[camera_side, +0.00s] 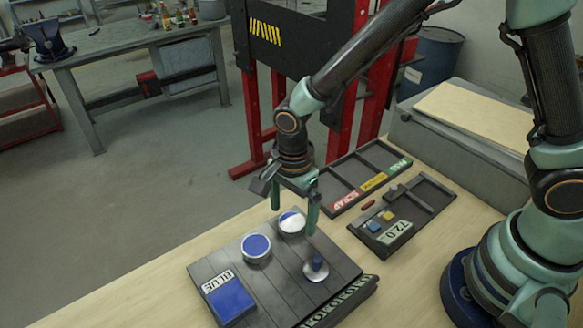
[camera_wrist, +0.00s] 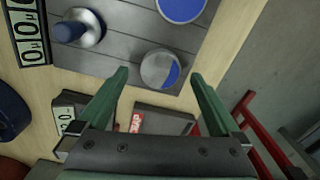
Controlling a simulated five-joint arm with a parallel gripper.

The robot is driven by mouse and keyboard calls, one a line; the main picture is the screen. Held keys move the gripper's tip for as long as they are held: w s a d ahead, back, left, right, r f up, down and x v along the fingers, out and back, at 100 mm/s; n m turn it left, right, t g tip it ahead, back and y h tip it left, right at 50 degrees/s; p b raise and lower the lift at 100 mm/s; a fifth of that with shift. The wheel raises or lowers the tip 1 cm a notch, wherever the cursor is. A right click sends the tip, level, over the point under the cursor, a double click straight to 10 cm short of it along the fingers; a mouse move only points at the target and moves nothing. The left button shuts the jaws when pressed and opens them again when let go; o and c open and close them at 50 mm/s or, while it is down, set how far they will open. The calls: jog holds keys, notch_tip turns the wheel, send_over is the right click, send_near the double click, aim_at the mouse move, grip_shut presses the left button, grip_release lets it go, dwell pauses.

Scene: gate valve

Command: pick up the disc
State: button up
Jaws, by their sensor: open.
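A round disc, part white and part blue (camera_side: 292,224), lies on a dark slatted board (camera_side: 275,288). In the wrist view it (camera_wrist: 160,69) shows just beyond and between my fingertips. My gripper (camera_side: 294,218) is open and empty, pointing down over this disc, one finger on each side; it also fills the lower wrist view (camera_wrist: 160,77). I cannot tell how high the tips are. A blue-topped round piece (camera_side: 256,246) lies to the left of it. A pale round base with a blue knob (camera_side: 317,267) stands at the board's right.
A blue panel labelled BLUE (camera_side: 229,299) is at the board's front left. Behind on the bench are a tray marked SCRAP and PASS (camera_side: 337,190) and a dark tray marked 72.0 (camera_side: 425,213) holding small coloured blocks. Bare wood lies left of the board.

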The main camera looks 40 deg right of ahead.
jog(key=shift+f, duration=0.7)
grip_shut()
jog(key=shift+r, duration=0.1)
jog(key=shift+r, duration=0.1)
